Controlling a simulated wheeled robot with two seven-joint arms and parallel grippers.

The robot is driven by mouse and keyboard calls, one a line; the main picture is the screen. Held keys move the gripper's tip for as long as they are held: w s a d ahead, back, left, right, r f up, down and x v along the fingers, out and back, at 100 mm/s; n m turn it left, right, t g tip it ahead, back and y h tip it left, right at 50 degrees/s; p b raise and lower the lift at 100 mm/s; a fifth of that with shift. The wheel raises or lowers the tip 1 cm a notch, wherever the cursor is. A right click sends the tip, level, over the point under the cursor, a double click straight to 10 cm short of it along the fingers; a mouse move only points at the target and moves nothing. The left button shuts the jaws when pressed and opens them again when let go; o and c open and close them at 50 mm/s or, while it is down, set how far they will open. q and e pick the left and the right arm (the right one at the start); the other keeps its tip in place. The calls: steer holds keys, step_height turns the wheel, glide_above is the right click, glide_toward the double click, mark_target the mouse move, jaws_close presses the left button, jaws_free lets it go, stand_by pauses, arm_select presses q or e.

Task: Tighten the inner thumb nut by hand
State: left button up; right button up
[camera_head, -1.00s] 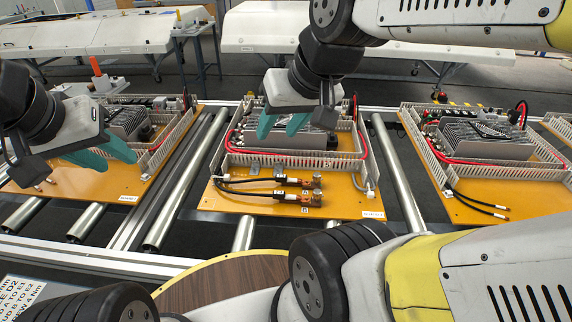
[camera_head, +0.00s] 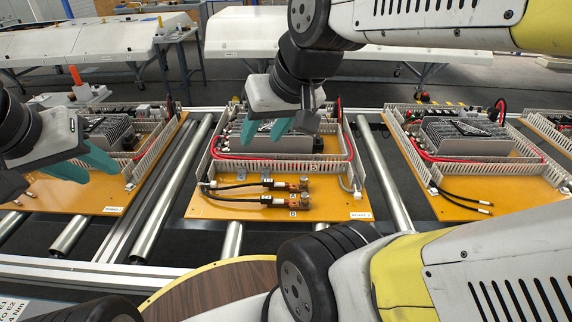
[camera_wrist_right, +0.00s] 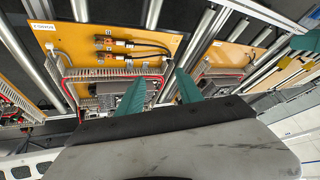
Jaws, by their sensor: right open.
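The middle orange board (camera_head: 230,208) carries two black cables that end at two copper-coloured terminals (camera_head: 297,202), one behind the other. They also show in the right wrist view (camera_wrist_right: 122,48). The thumb nuts are too small to tell apart. My right gripper (camera_head: 262,138) is open, its teal fingers apart, over the back of this board, beyond the terminals. In the right wrist view, its fingers (camera_wrist_right: 159,78) have nothing between them, and the terminals lie beyond their tips. My left gripper (camera_head: 101,174) has its fingers apart with nothing seen between them, over the left board.
White slotted duct walls (camera_head: 265,165) and a grey finned unit stand on the middle board near my right gripper. A similar board (camera_head: 480,200) is on the right. Metal rollers (camera_head: 160,200) lie between boards. A round wooden top (camera_head: 215,290) is in front.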

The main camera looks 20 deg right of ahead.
steer(key=shift+o, duration=0.5)
steer(key=n+g+h, duration=0.2)
steer(key=n+g, duration=0.4)
steer(key=n, duration=2.1)
glide_above(304, 177)
step_height(304, 177, down, 26)
steer(key=shift+f, duration=0.15)
step_height(304, 177, down, 8)
steer(key=shift+r, duration=0.1)
